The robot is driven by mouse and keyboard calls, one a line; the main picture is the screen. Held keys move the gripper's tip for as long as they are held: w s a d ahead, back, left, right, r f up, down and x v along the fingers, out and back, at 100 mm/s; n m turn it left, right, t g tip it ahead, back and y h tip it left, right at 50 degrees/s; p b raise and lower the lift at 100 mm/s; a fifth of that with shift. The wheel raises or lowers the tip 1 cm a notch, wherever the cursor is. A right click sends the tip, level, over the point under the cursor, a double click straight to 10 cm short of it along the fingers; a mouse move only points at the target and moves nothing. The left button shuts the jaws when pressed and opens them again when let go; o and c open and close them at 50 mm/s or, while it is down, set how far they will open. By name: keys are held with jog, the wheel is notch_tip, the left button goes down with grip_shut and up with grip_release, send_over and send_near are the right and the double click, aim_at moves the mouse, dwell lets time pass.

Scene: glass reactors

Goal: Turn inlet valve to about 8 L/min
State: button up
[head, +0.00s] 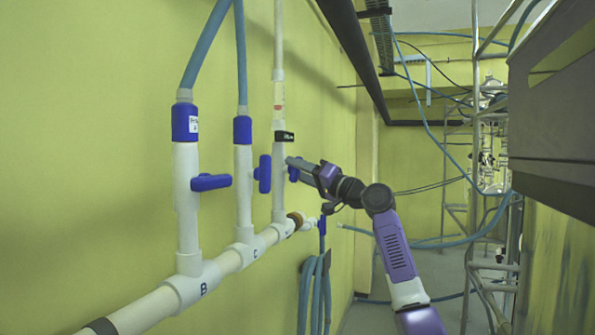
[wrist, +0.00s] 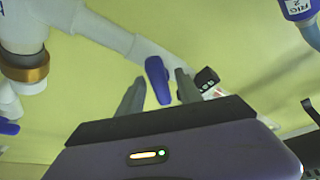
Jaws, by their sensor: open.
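A white vertical pipe with a clear flow-meter tube (head: 279,96) stands farthest along the yellow wall. The scale on the tube is too small to read. The blue valve handle (head: 292,174) on this pipe is partly hidden behind my gripper (head: 291,163). In the wrist view the blue handle (wrist: 157,80) shows between the two grey fingers of my gripper (wrist: 160,88). The fingers are apart, with visible gaps on both sides of the handle. I cannot tell how deep it sits between them.
Two nearer pipes carry blue handles, one on the pipe marked B (head: 211,182) and one on the pipe marked C (head: 263,174). Blue hoses (head: 314,290) hang on the wall below my gripper. A metal frame (head: 493,230) stands at right.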

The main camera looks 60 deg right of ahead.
jog(key=b+v, duration=0.1)
jog(key=v, duration=0.6)
jog(key=shift+s+f+b, duration=0.2)
jog(key=shift+s+b, duration=0.15)
dwell(0.5)
